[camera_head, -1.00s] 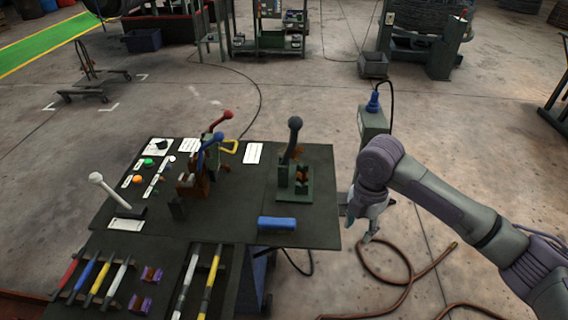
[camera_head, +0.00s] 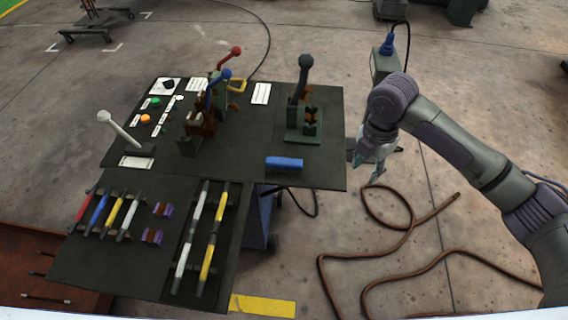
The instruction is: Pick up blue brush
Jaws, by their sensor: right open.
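A short blue bar-shaped block (camera_head: 284,163) lies near the front edge of the dark upper panel. A slim blue-handled tool (camera_head: 97,211) lies in a rack on the lower panel, between a red one (camera_head: 82,207) and a yellow one (camera_head: 114,213). I cannot tell for certain which of the two blue things is the brush. My right gripper (camera_head: 380,167) is open and empty. It hangs over the floor just past the panel's right edge, to the right of the blue block and apart from it. My left gripper is out of view.
The dark panel (camera_head: 240,157) carries red and blue levers, a black-knobbed lever (camera_head: 303,85), a white lever (camera_head: 119,130) and buttons. Longer white and yellow rods (camera_head: 208,253) lie on the lower panel. A brown hose (camera_head: 405,225) coils on the floor at right.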

